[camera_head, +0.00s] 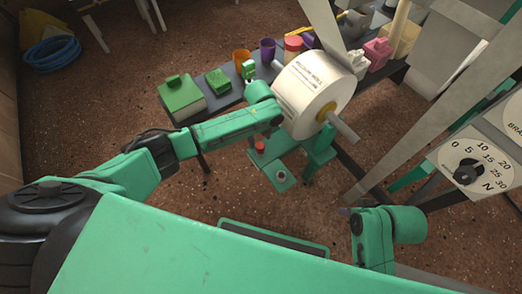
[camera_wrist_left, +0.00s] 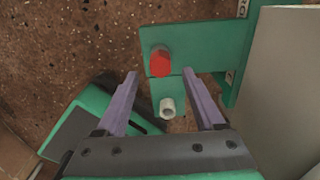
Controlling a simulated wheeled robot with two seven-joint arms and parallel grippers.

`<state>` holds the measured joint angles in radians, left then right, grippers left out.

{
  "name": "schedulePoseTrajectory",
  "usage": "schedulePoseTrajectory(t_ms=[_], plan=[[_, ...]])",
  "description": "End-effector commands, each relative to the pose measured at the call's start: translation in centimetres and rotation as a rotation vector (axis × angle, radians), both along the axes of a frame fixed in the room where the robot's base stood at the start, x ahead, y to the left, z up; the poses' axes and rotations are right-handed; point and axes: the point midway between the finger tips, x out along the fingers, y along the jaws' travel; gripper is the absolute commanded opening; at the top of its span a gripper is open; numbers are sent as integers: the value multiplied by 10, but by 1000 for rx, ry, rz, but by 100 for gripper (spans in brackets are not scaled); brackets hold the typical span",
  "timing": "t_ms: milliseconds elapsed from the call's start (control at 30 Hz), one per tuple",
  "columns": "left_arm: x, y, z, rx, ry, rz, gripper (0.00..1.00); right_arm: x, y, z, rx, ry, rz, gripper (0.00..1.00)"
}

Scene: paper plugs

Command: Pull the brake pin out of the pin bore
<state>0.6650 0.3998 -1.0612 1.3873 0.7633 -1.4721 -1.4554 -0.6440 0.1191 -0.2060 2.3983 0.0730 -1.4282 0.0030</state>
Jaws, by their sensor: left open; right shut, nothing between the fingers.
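A red-topped piece, which looks like the brake pin (camera_head: 259,146), stands on the green bracket of the roll stand in the head view. In the left wrist view the red piece (camera_wrist_left: 161,62) is on a green plate, with a pale hollow tube (camera_wrist_left: 167,106) just below it. The bore under the red piece is hidden. My left gripper (camera_wrist_left: 160,76) is open, its two fingers apart on either side of the red piece and tube in the picture, with nothing held. My right gripper (camera_head: 346,212) is shut and empty at lower right.
A large white paper roll (camera_head: 313,92) on a metal shaft is close beside my left arm. A dark bench (camera_head: 225,102) behind holds green boxes and coloured cups. A dial panel (camera_head: 478,165) and grey frame bars stand at right.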

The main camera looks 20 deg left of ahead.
Motion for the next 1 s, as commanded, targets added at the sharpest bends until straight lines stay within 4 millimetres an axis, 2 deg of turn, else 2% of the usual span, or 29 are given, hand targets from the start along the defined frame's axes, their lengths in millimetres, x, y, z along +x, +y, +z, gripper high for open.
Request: schedulePoseTrajectory(t_ms=[300,900,1000], plan=[[0,0,-1,-1,-1,0,70,0,0,-1,0,-1,0,0],[0,0,-39,0,0,1,70,0,0,-23,0,-1,0,0],[0,-1,-40,-1,-1,0,70,0,0,-24,0,-1,0,0]])
